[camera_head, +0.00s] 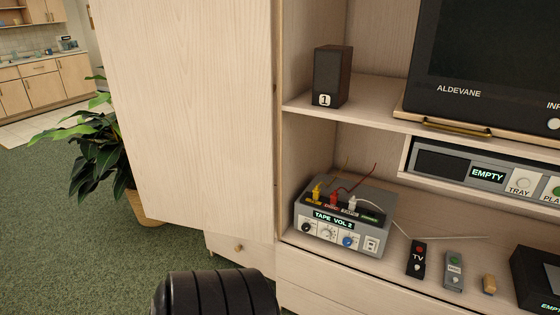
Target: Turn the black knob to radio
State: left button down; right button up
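The grey amplifier box (325,245) sits on the lower shelf of the cabinet. Its display (333,219) reads "TAPE VOL 2". The black knob (306,228) is at the left of its front face; its pointer is too small to read. A pale dial (328,232) and a blue knob (348,241) are to its right. Yellow, red and white plugs stand on top of the box. Neither of my grippers is in view. A black ribbed part, apparently of my arm, shows at the bottom edge, well below and left of the box.
The open cabinet door (190,110) stands left of the box. A speaker marked 1 (332,77) is on the shelf above. A TV remote (416,259), grey remote (453,270), small wooden block (489,284) and black box (537,280) lie right. A plant (97,150) stands far left.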

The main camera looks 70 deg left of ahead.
aim_at(306, 228)
jog(key=u, duration=2.05)
